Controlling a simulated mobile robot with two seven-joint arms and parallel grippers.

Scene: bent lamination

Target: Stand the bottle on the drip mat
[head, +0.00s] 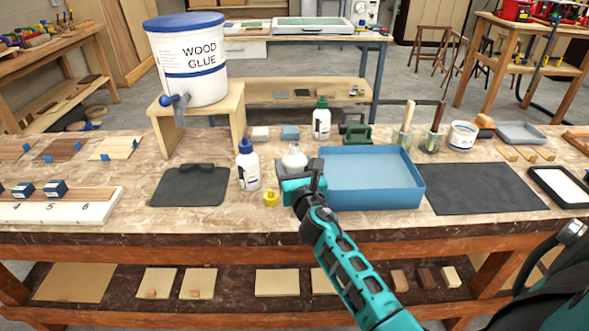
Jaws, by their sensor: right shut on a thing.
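My right gripper (304,183) reaches over the bench from the lower right and is shut on a white bottle (294,159). The gripper hides the lower part of this bottle. The bottle looks roughly upright, and I cannot tell whether its base touches the bench. A dark mat (183,190), likely the drip mat, lies to the left, in front of the wooden stand under the glue bucket's spigot. A dark object sits at its back edge. A second white bottle with a blue cap (248,168) stands between the mat and my gripper. My left gripper is not in view.
The glue bucket (190,62) stands on a wooden stand (233,103) behind the mat. A yellow cap (271,198) lies in front of my gripper. A blue tray (372,200) and a larger dark mat (475,190) lie right. A green-capped bottle (321,120) stands behind.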

